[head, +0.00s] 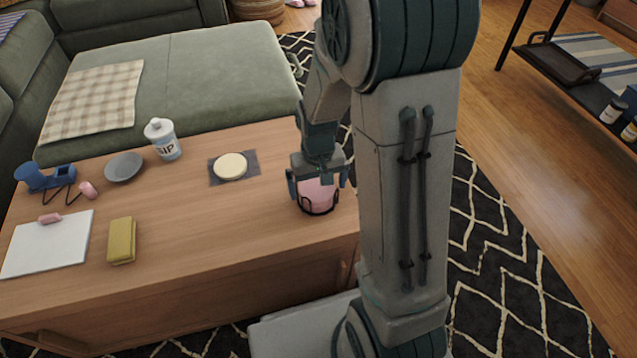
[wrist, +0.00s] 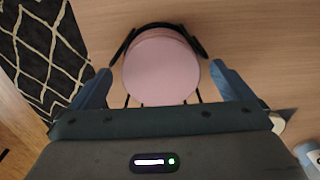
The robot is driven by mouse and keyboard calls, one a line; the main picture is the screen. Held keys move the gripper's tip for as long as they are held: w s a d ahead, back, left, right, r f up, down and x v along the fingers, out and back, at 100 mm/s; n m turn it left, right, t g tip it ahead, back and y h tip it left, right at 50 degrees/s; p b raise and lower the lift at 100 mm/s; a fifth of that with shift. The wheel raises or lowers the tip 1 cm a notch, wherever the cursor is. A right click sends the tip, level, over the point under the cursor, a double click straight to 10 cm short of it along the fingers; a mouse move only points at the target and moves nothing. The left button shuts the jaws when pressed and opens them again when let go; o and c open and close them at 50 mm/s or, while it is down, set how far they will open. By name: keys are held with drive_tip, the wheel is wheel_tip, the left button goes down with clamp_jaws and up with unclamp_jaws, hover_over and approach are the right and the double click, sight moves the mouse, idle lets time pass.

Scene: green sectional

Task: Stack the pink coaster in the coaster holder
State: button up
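The pink coaster (wrist: 160,68) lies flat within the black wire coaster holder (wrist: 127,40) on the wooden table. In the head view the pink coaster (head: 316,190) shows between the bars of the holder (head: 318,211), near the table's right end. My gripper (wrist: 165,85) is directly above the holder with its fingers spread wide on either side. The fingers appear apart from the coaster. In the head view my gripper (head: 318,180) partly hides the holder's top. Whether other coasters lie under the pink one is hidden.
A cream disc (head: 230,166) lies on a dark mat (head: 250,158) left of the holder. The table between block and holder is clear.

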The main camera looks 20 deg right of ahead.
wheel_tip(320, 180, up, 14)
drive_tip(key=p, duration=0.6)
idle(0.4)
drive_tip(key=s+r+t+p, duration=0.1)
drive_tip(key=s+r+p, duration=0.3)
drive_tip(key=r+p, duration=0.5)
drive_tip(key=s+r+t+p, duration=0.1)
drive_tip(key=s+r+p, duration=0.3)
drive_tip(key=r+p, duration=0.6)
drive_tip(key=s+r+p, duration=0.5)
drive_tip(key=r+p, duration=0.5)
drive_tip(key=r, duration=0.9)
drive_tip(key=shift+t, duration=0.4)
